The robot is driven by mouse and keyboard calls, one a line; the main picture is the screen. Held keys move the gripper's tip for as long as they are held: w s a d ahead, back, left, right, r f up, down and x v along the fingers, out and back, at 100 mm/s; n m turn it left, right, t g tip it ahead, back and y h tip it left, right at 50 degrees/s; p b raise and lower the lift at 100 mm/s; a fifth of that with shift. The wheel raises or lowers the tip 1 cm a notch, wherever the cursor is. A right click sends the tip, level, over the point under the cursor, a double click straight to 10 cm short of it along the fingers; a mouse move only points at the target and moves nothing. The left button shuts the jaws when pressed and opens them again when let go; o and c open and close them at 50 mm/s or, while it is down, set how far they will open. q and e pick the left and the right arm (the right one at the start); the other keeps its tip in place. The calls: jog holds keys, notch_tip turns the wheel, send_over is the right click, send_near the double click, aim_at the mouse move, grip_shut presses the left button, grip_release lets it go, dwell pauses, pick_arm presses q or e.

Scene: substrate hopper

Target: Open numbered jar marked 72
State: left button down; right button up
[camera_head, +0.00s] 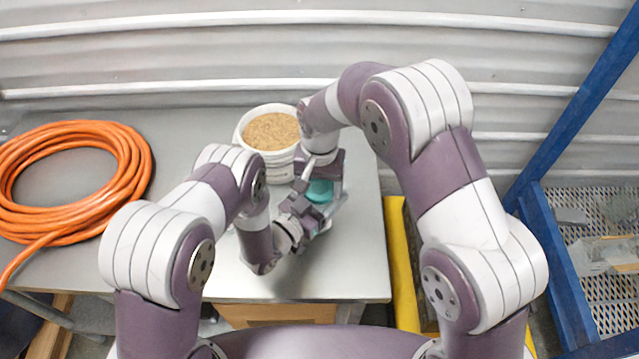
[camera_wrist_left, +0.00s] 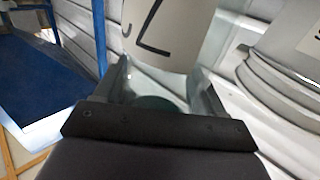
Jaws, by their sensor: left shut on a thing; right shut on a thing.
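The jar shows in the head view as a teal lid (camera_head: 320,190) between my two grippers. In the left wrist view its white label (camera_wrist_left: 165,30) appears upside down, with a black 7 and part of a second digit. My left gripper (camera_head: 318,205) comes from the front left and is shut on the lid; its fingers flank a sliver of teal in the left wrist view (camera_wrist_left: 160,102). My right gripper (camera_head: 325,168) reaches in from behind, shut on the jar. Its fingertips and most of the jar body are hidden. I cannot tell whether the jar touches the table.
A white bucket of brown grain (camera_head: 271,132) stands close behind left of the jar. A coiled orange hose (camera_head: 135,150) lies at the table's left. The grey table (camera_head: 350,265) is clear at front right. A blue frame (camera_head: 550,250) stands at right.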

jog(key=o, duration=1.2)
jog(key=shift+c, duration=0.2)
jog(key=shift+r, duration=0.1)
notch_tip(320, 180, up, 4)
jog(key=shift+r, duration=0.2)
pick_arm(q)
grip_release()
pick_arm(e)
jog(key=shift+f, duration=0.1)
